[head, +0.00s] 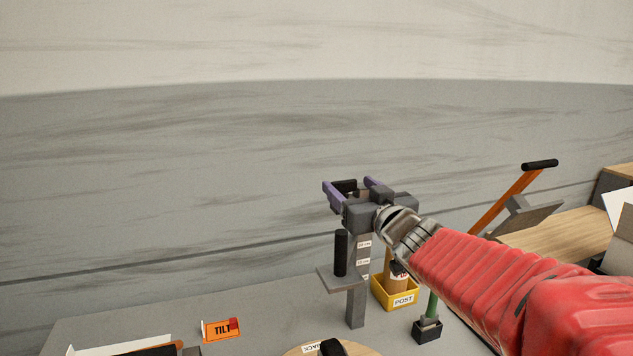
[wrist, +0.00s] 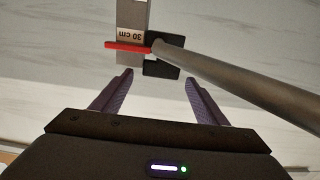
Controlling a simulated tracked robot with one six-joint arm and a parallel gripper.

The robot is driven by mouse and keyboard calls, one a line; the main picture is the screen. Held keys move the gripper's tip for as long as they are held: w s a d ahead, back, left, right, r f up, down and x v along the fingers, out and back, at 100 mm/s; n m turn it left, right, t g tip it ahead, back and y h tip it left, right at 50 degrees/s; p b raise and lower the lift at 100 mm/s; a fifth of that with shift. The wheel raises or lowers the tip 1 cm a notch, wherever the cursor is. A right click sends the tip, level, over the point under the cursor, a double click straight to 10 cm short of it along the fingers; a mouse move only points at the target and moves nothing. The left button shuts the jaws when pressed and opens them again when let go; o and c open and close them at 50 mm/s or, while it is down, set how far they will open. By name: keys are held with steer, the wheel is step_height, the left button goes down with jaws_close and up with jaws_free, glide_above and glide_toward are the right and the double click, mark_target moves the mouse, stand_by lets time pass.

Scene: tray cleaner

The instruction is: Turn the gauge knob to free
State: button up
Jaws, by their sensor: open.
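The gauge is a grey upright post (head: 356,308) with white height labels. I cannot tell for certain which part is the knob. My gripper (head: 348,183) is at the top of the post in the head view, with purple fingers apart and empty. In the wrist view my gripper (wrist: 159,80) has the black block just beyond its fingertips, apart from them.
A dark rod (wrist: 230,75) crosses the wrist view close to the right finger. A black upright handle (head: 341,253) stands on a grey plate beside the post. A yellow POST box (head: 403,301), an orange TILT sign (head: 216,331) and an orange lever (head: 505,200) are nearby.

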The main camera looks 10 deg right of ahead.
mark_target(345, 182)
steer(key=shift+w+a, duration=0.25)
steer(key=shift+w, duration=0.8)
steer(key=shift+w+a, duration=0.2)
steer(key=shift+w, duration=0.8)
steer(key=shift+c, duration=0.2)
